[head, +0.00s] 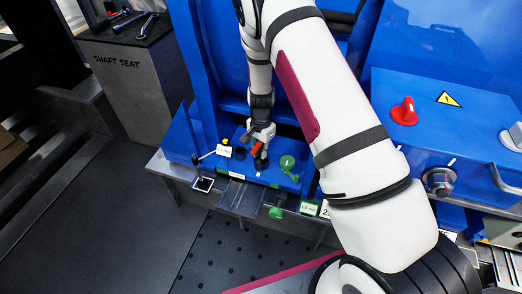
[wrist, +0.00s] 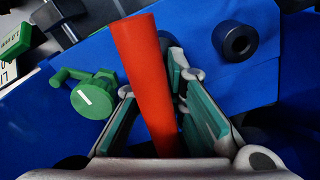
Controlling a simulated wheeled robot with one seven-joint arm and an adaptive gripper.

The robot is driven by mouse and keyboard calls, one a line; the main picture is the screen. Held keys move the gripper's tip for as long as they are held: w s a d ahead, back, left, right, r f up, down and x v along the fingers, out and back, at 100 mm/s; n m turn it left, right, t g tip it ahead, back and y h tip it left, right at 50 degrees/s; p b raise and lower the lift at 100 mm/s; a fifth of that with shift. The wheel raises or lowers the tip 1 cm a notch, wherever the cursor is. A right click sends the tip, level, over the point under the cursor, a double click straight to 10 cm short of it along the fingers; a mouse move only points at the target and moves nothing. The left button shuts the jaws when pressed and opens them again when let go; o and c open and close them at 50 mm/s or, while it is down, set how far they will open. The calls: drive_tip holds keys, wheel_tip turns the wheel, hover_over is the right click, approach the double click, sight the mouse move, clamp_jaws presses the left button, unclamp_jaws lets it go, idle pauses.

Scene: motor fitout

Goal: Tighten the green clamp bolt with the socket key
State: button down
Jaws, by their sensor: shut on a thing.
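My gripper (head: 262,138) is over the blue fixture, shut on a red tapered handle (wrist: 146,70), which I take to be the socket key. The handle also shows in the head view (head: 257,149). It lies slanted between the two teal-padded fingers (wrist: 157,90). The key's working end is hidden. A green round part with a side crank and a white mark (wrist: 93,97) is left of the handle in the wrist view, apart from my fingers. It is right of my gripper in the head view (head: 287,162). I cannot tell for certain whether it is the clamp bolt.
A black hollow cylinder (wrist: 236,41) stands beside the handle. Another green part (head: 276,213) is at the fixture's front, near small labels (head: 309,208). A blue cabinet with a red knob (head: 404,112) is at right. A grey "SHAFT SEAT" block (head: 127,82) stands at left.

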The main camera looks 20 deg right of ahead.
drive_tip(key=shift+f, duration=0.35)
idle(0.4)
